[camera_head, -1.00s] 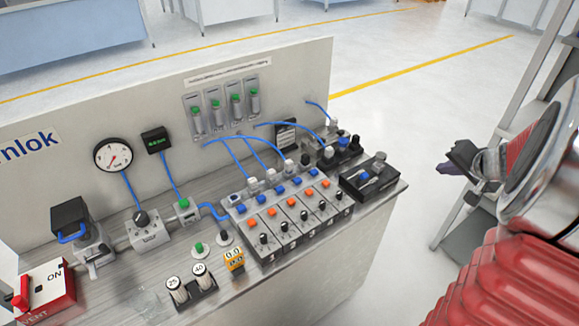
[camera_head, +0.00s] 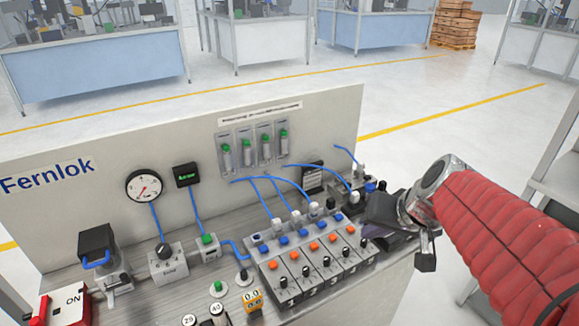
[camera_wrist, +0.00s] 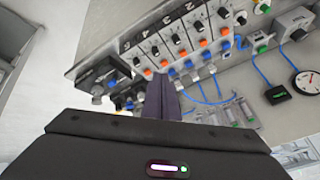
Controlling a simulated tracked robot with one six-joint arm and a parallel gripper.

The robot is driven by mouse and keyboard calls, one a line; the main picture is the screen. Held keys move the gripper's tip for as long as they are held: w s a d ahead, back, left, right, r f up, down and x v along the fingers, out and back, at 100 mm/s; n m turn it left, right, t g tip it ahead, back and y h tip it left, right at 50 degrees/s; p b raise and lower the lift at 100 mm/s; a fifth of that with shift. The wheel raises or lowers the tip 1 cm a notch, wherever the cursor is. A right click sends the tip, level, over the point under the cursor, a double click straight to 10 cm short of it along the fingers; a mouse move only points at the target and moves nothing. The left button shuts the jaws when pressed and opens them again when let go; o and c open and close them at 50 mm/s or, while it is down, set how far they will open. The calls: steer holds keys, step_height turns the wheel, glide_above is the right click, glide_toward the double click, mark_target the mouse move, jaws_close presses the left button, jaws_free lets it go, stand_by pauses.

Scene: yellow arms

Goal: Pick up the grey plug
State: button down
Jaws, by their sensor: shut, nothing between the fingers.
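The black tray (camera_wrist: 96,66) shows left of the fingers. A small grey piece (camera_wrist: 97,99) at the tray's edge looks like the grey plug, but it is too small to be sure. It is apart from the fingers.
A numbered valve block (camera_head: 310,262) with orange and blue buttons stands left of my gripper. Blue hoses (camera_head: 270,190) arch from it to the upright back panel (camera_head: 80,225). A gauge (camera_head: 145,187) is on the panel. Open floor lies right of the bench.

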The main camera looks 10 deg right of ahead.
steer(key=s+a+n+h, duration=0.1)
steer(key=s+a+n, duration=0.2)
steer(key=s+a, duration=0.5)
steer(key=s, duration=0.3)
steer(key=shift+s+a+n+g, duration=0.15)
steer(key=shift+n+g, duration=0.25)
steer(key=c, duration=2.5)
jaws_free()
steer(key=shift+r, duration=0.1)
